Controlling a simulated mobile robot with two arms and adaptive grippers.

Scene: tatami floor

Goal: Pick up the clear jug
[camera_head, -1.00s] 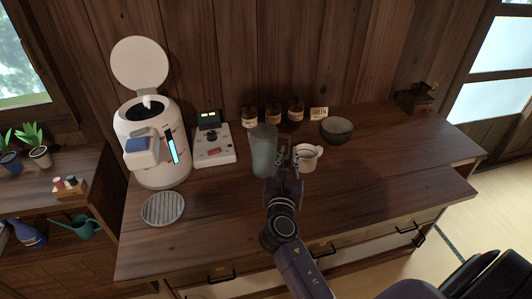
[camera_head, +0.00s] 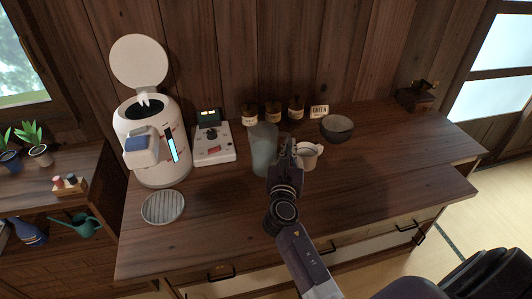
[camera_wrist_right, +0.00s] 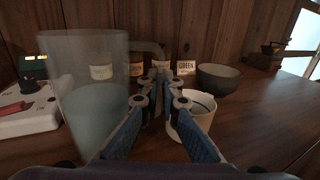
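The clear jug (camera_head: 263,150), a tall see-through vessel with a bluish tint, stands upright on the wooden counter. In the right wrist view the jug (camera_wrist_right: 92,95) fills the left side, with its handle (camera_wrist_right: 150,47) reaching right from near the rim. My right gripper (camera_head: 290,150) is on the handle side of the jug. In the wrist view its two fingertips (camera_wrist_right: 162,82) are close together around the handle, with only a narrow gap between them; the fingers partly hide the contact. My left gripper is not in view.
A white cup (camera_head: 307,154) stands just right of my right gripper, very close to it.

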